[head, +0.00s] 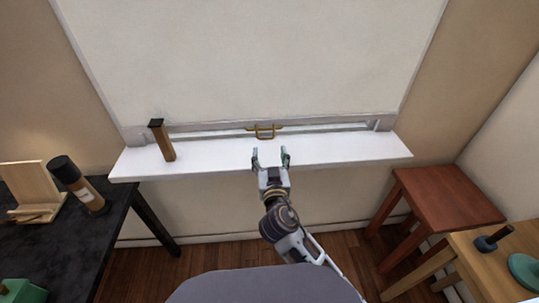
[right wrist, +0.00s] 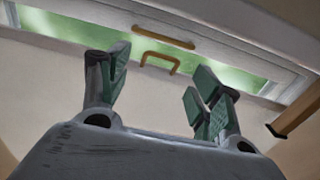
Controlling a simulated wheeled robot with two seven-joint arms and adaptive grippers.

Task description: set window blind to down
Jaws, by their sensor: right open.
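The window blind (head: 260,60) is a large pale sheet that covers nearly all of the window. A brass-coloured handle (head: 265,131) is at the middle of its bottom edge, just above the white sill (head: 340,152). The right wrist view shows the handle (right wrist: 159,62) with a narrow strip of green window (right wrist: 205,58) around it. My right gripper (head: 271,158) is open and empty, over the sill and just in front of the handle. In the right wrist view its fingers (right wrist: 160,92) are spread either side of the handle's line, apart from it. My left gripper is not in view.
A wooden block with a dark top (head: 162,141) stands on the sill's left part. A black table (head: 75,235) at the left holds a dark bottle (head: 78,185) and a wooden stand (head: 30,185). A red-brown stool (head: 445,197) and wooden table (head: 480,262) are at the right.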

